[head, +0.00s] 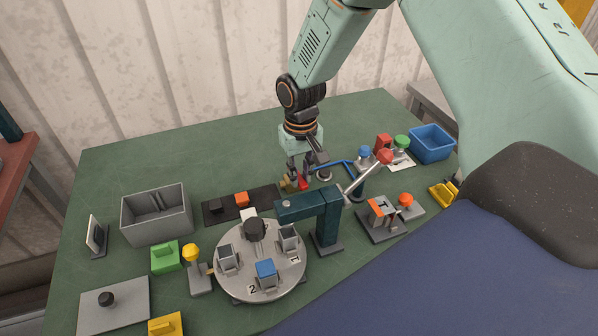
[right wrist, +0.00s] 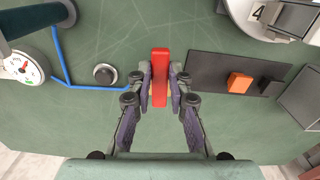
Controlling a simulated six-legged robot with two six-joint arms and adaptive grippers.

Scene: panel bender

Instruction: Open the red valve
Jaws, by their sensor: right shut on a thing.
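The red valve shows as a narrow red bar handle (right wrist: 160,78) in the right wrist view. It stands between the fingers of my right gripper (right wrist: 160,80), which is shut on it. In the head view only a small red part of the valve (head: 303,182) shows below the fingers of my right gripper (head: 296,180), near the back of the green table. The valve's base is hidden. My left gripper is in neither view.
A teal press (head: 310,205) with a red-knobbed lever (head: 384,157) stands in front of the gripper, beside a grey turntable (head: 230,282). A blue pipe (right wrist: 62,65) and a gauge (right wrist: 20,66) are near the valve. A black strip (right wrist: 208,70) holds an orange block (right wrist: 239,82).

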